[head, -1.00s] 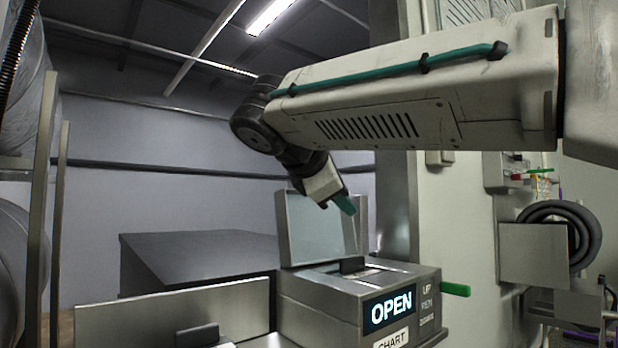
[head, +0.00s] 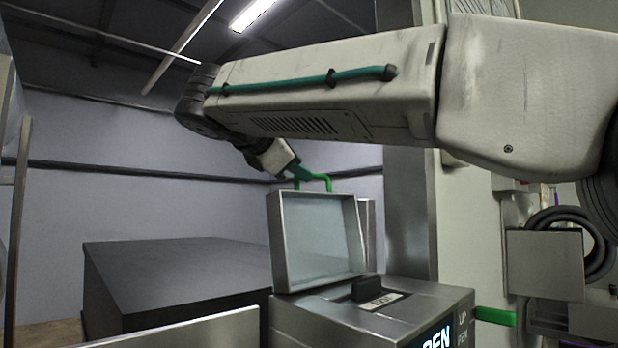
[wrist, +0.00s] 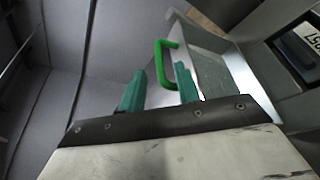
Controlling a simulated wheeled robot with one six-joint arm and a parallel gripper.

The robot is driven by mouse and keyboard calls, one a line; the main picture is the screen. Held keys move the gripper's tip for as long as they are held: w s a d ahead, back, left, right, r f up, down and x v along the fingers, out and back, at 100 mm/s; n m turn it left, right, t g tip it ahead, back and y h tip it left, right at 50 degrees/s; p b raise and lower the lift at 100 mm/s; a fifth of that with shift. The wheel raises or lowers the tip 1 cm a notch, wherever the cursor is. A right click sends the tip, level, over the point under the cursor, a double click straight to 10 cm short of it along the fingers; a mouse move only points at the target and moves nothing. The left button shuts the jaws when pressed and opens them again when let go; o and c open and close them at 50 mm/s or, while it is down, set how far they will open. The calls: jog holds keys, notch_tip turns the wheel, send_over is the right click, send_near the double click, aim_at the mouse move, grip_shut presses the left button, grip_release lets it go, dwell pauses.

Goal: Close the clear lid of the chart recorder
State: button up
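The chart recorder (head: 415,298) is a grey metal box at the bottom of the head view. Its clear lid (head: 318,238), a pane in a metal frame, stands up open at the back. A green handle (head: 328,180) rises from the lid's top edge. My gripper (head: 301,172) has teal fingers and is at the left part of this handle. In the wrist view my gripper (wrist: 160,70) is open, with its fingers spread. The green handle (wrist: 161,62) appears between and just beyond the fingertips. I cannot tell whether they touch it.
A dark block (head: 175,280) stands behind and left of the recorder. A green lever (head: 495,316) sticks out at the recorder's right. A coiled black hose (head: 565,222) hangs by a metal box at the right. Open air lies left of the lid.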

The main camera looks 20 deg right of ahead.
jog(key=x, duration=0.5)
jog(key=shift+w+d+f, duration=0.1)
jog(key=shift+w+d, duration=0.05)
jog(key=shift+w, duration=0.1)
grip_shut()
